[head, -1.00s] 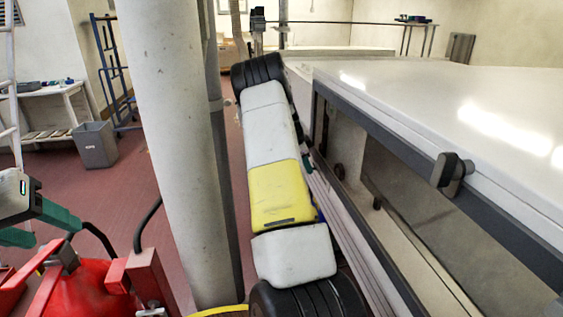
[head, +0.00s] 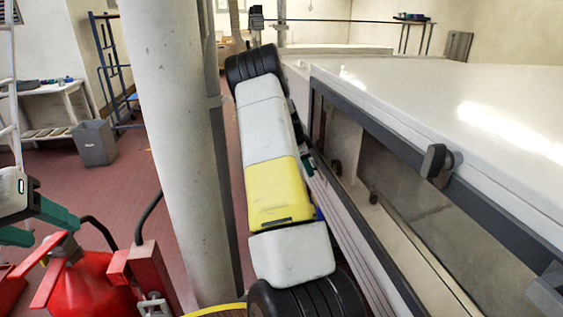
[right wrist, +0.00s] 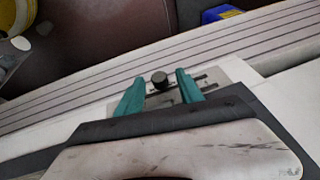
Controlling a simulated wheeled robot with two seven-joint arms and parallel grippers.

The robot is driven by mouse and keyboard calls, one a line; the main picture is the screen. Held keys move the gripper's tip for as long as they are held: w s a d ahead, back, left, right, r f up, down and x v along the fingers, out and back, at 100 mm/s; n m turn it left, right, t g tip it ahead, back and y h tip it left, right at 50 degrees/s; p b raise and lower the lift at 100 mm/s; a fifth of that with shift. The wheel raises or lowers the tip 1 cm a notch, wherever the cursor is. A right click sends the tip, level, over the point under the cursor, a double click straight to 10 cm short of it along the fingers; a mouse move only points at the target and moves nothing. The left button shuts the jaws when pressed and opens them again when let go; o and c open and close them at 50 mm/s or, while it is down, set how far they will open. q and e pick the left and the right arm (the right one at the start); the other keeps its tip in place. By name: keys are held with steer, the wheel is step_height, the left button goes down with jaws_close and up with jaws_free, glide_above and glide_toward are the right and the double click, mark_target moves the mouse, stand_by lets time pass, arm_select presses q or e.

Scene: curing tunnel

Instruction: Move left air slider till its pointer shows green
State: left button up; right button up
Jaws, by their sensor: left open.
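In the right wrist view a small dark round knob (right wrist: 160,80) stands on a light metal plate (right wrist: 236,72) with dark slots, on the side of the tunnel. It looks like an air slider; I cannot tell whether it is the left one. No pointer or green mark can be read. My right gripper (right wrist: 160,88) has its two green fingers apart, one on each side of the knob; contact is not visible. My left gripper (head: 48,228) is open and empty at the left edge, far from the tunnel.
The white tunnel body (head: 430,90), with a dark-framed window and black knob (head: 437,162), fills the right. A pale column (head: 180,150) stands left of my right arm. A red extinguisher (head: 85,285) is at bottom left. A grey bin (head: 95,143) stands on the floor behind.

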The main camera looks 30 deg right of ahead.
steer(key=shift+r, duration=0.1)
steer(key=v, duration=0.7)
steer(key=shift+a+r, duration=0.2)
steer(key=shift+r, duration=0.05)
